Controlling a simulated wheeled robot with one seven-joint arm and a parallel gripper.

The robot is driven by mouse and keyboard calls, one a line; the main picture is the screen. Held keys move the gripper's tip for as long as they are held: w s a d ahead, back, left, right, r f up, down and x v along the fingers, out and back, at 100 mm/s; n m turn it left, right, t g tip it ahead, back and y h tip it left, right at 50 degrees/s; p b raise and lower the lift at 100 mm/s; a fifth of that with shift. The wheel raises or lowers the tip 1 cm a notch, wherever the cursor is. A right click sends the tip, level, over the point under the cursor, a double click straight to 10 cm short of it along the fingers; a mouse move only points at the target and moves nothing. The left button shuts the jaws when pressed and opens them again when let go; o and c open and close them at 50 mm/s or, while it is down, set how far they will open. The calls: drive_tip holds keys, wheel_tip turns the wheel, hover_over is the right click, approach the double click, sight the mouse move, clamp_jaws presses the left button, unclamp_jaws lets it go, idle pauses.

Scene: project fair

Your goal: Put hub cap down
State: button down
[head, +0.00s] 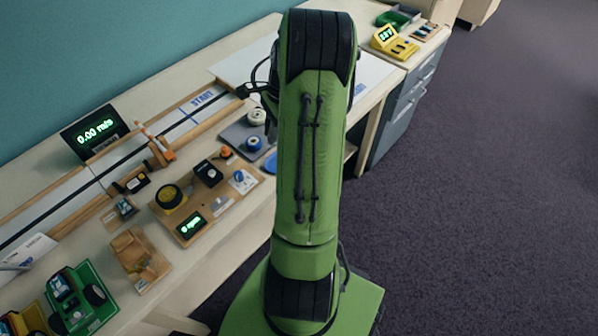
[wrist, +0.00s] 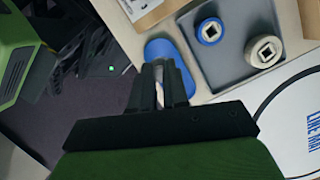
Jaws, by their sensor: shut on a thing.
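My gripper (wrist: 160,72) is shut, with its fingers close together; a narrow pale and blue sliver of the hub cap (wrist: 159,93) shows between them. Most of the hub cap is hidden by the fingers. Beyond the fingertips is a rounded blue flat thing (wrist: 160,47) by the table edge, which also shows beside my arm in the head view (head: 270,163). I cannot tell whether the fingers touch it.
A grey tray (wrist: 222,80) beside the gripper holds a blue-rimmed wheel (wrist: 210,31) and a cream wheel (wrist: 264,51). A wooden board (head: 160,208) with dials stands left of it. Dark floor (head: 480,150) lies right of the table.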

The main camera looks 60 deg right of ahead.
drive_tip(key=shift+s+d+f, duration=0.2)
drive_tip(key=shift+s, duration=0.1)
wheel_tip(320, 180, down, 10)
drive_tip(key=b, duration=0.4)
drive_tip(key=shift+r, duration=0.15)
drive_tip(key=c, duration=1.4)
unclamp_jaws()
